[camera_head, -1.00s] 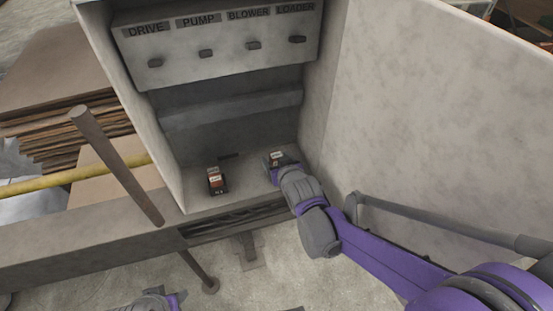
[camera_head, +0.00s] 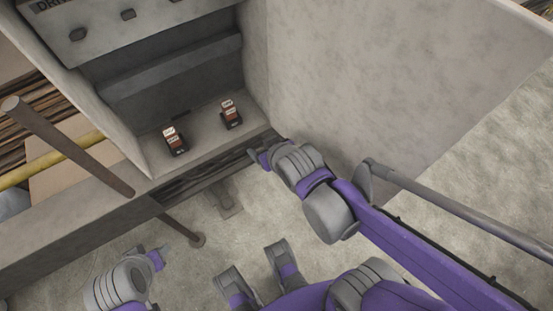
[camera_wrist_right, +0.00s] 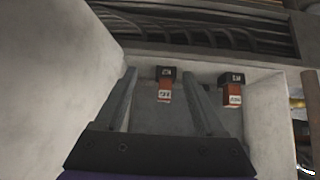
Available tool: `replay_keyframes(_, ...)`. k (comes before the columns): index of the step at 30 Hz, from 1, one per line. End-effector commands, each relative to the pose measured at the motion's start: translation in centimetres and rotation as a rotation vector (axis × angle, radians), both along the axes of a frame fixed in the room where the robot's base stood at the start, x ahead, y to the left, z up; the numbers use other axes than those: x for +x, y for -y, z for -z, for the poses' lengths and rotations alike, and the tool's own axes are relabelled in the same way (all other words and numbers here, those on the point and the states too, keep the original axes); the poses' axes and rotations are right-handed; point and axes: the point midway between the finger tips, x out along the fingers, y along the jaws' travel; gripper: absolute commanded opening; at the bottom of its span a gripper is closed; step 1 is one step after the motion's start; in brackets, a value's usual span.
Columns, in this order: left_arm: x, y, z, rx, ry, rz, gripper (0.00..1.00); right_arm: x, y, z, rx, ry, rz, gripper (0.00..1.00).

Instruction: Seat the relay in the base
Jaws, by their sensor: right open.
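Two red relays with white labels stand on the cabinet floor, each at a black base. The right relay (camera_head: 228,106) is at its base (camera_head: 232,122); the left relay (camera_head: 170,134) is at its base (camera_head: 178,150). I cannot tell how deep either relay sits. My right gripper (camera_head: 259,158) is open and empty, in front of and apart from the right relay. In the right wrist view, the gripper's fingers (camera_wrist_right: 163,98) stand apart, with that relay (camera_wrist_right: 164,90) beyond the gap between them. My left gripper (camera_head: 160,256) is low at the left, away from both relays; its jaws are unclear.
The cabinet's right wall (camera_head: 345,75) stands beside my right arm. A grey ledge (camera_head: 170,70) and panel knobs (camera_head: 128,14) are above the relays. A slotted cable channel (camera_head: 215,168) runs along the front edge. A brown post (camera_head: 70,148) leans at left.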

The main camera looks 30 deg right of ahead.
Motion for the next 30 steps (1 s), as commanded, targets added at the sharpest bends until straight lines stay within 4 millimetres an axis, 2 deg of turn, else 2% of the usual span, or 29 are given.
replay_keyframes(1, 0.0, 0.0, 0.0, 0.0, 0.0, 0.0, 0.5, -2.6, 0.4, 0.8, -0.002, -0.079, 0.007, 0.72)
replay_keyframes(3, 0.0, 0.0, 0.0, 0.0, 0.0, 0.0, 0.5, -5.7, 0.6, 1.7, 0.002, -0.182, 0.01, 0.72)
replay_keyframes(6, 0.0, 0.0, 0.0, 0.0, 0.0, 0.0, 0.5, -9.0, 0.7, 2.5, 0.007, -0.289, 0.007, 0.72)
replay_keyframes(9, 0.0, 0.0, 0.0, 0.0, 0.0, 0.0, 0.5, -10.6, 0.7, 2.9, 0.011, -0.343, 0.006, 0.72)
replay_keyframes(20, 0.0, 0.0, -0.4, 0.0, 0.001, 0.0, 0.5, -10.8, 0.7, 2.5, 0.011, -0.351, 0.004, 0.72)
replay_keyframes(23, 0.0, 0.0, -1.8, 0.0, 0.006, 0.0, 0.5, -10.8, 0.7, 1.1, 0.011, -0.346, 0.004, 0.72)
replay_keyframes(26, 0.2, 0.0, -4.1, 0.0, 0.013, 0.0, 0.5, -10.6, 0.7, -1.3, 0.011, -0.338, 0.004, 0.72)
replay_keyframes(30, 0.7, 0.0, -8.5, 0.0, 0.027, 0.0, 0.5, -10.1, 0.7, -5.6, 0.011, -0.324, 0.005, 0.72)
